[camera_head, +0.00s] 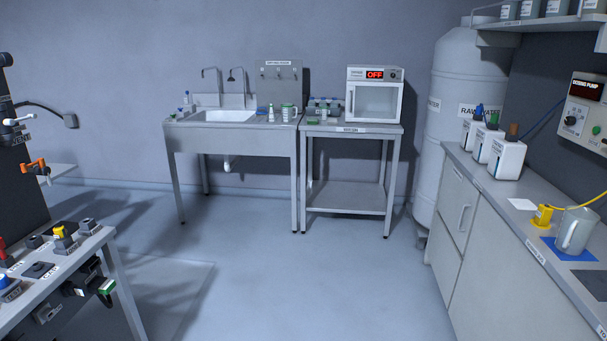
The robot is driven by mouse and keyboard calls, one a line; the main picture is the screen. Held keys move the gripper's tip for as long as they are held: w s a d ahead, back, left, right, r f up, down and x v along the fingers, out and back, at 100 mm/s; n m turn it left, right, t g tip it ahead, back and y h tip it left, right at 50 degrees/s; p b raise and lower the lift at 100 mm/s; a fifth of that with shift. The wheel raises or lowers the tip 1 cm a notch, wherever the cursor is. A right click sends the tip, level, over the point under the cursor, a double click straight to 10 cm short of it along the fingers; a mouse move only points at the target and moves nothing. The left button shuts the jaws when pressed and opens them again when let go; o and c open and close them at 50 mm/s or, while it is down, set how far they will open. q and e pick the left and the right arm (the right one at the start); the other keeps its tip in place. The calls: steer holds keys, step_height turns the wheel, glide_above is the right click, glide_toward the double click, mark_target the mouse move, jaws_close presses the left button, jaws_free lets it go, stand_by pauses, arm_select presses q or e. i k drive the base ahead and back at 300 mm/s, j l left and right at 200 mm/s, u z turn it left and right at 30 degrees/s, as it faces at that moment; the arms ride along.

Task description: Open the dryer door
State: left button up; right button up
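The dryer (394,109) appears to be the small white cabinet with a red "OFF" display, standing on the right part of a metal table by the back wall. Its glass-fronted door (376,103) looks shut, with a pale frame. A dark knob sits beside the display. I make out neither of my grippers in the head view, and the dryer is well away across the room.
Left of the dryer's table (350,129) stands a metal sink (222,116). A large white tank (460,130) stands to the right. A counter (500,230) lines the right side; a bench with connectors (50,268) is at lower left. The middle floor (310,285) is clear.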

mark_target(374, 103)
steer(key=i, duration=3.4)
steer(key=z, duration=0.25)
